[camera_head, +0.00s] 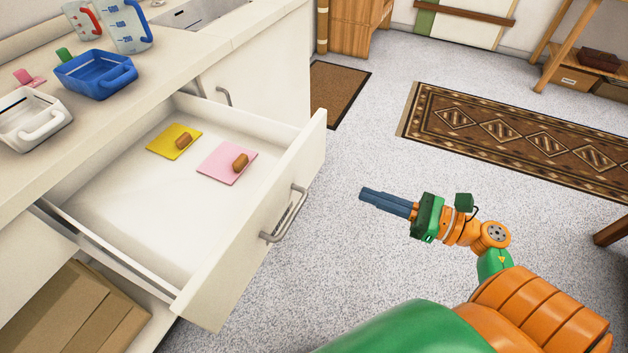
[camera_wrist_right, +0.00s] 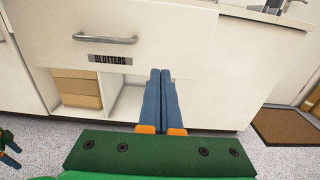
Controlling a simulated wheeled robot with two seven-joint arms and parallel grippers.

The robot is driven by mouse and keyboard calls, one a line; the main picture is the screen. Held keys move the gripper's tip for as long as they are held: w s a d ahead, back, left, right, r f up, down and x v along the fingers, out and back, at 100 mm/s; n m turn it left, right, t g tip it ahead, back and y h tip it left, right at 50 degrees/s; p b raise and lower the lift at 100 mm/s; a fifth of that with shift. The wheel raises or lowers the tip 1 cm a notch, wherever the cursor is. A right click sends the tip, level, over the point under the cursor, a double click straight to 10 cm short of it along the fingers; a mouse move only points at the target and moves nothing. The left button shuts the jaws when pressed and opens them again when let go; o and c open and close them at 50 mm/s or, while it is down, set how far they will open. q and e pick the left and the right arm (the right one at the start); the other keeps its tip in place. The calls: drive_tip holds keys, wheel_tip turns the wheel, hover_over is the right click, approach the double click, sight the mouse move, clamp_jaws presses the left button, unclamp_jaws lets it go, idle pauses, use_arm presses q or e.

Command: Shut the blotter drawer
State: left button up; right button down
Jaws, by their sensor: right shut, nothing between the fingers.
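The blotter drawer (camera_head: 262,232) stands pulled well out of the counter in the head view. Its front has a metal bar handle (camera_head: 287,214). Inside lie a yellow pad (camera_head: 160,148) and a pink pad (camera_head: 218,172), each with a brown piece on top. The right wrist view shows the drawer front (camera_wrist_right: 180,35) with a "BLOTTERS" label (camera_wrist_right: 110,59) below the handle. My right gripper (camera_head: 362,195) is shut and empty, out in front of the drawer front and apart from it. Part of my left gripper (camera_wrist_right: 10,150) shows at the left edge of the right wrist view.
The counter (camera_head: 150,70) above holds a blue container (camera_head: 95,75), a white one (camera_head: 30,118) and measuring jugs. Cardboard boxes (camera_head: 75,310) sit in the open space below. A brown mat (camera_head: 338,90) and patterned rug (camera_head: 520,135) lie on the otherwise clear floor.

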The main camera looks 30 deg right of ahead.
sight(306, 172)
drive_tip(key=p+x, duration=0.2)
drive_tip(key=x, duration=0.8)
drive_tip(key=shift+w+a+r, duration=0.1)
drive_tip(key=shift+w+r, duration=0.05)
drive_tip(key=shift+w+a, duration=0.4)
drive_tip(key=shift+w, duration=0.1)
